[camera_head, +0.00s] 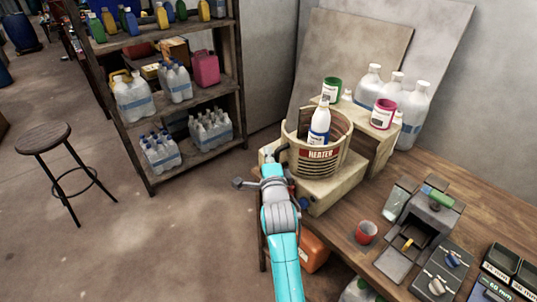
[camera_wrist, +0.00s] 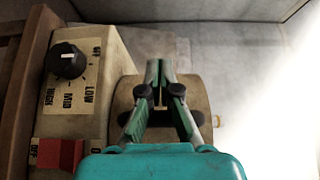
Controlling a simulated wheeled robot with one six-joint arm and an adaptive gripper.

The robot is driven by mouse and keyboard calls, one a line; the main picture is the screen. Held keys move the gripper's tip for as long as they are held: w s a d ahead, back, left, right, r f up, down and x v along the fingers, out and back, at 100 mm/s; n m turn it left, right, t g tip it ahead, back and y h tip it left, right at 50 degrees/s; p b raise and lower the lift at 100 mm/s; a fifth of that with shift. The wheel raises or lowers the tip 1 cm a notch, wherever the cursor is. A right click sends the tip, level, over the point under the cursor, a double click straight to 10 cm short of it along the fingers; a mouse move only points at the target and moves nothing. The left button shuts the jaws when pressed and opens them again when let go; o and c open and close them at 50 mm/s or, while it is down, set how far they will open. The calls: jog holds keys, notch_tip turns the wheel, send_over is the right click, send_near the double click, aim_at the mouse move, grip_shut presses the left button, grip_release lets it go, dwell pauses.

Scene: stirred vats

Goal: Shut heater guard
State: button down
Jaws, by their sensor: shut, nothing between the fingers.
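The heater guard (camera_head: 333,155) is a round, cream, ribbed wall with a red "HEATER" label, on a cream heater base (camera_head: 325,193). A white bottle with a blue label (camera_head: 320,124) stands upright inside it. A dark curved handle (camera_head: 281,154) shows at its left side. My gripper (camera_head: 268,155) is at the left of the guard, close to this handle; I cannot tell if they touch. In the wrist view my gripper (camera_wrist: 158,68) is shut and empty, its green fingers together in front of a tan rounded part (camera_wrist: 124,100). Whether the guard stands open is unclear.
The wrist view shows a black dial (camera_wrist: 67,60) and a red switch (camera_wrist: 58,154) left of my fingers. Bottles and cans stand behind the guard. A shelf (camera_head: 190,150) and stool (camera_head: 45,138) stand left.

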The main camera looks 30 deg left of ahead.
aim_at(304, 156)
jog(key=w+d+v, duration=0.1)
jog(key=d+v, duration=0.1)
jog(key=v, duration=1.8)
jog(key=x, duration=1.4)
jog(key=shift+a, duration=0.2)
jog(key=shift+w, duration=0.1)
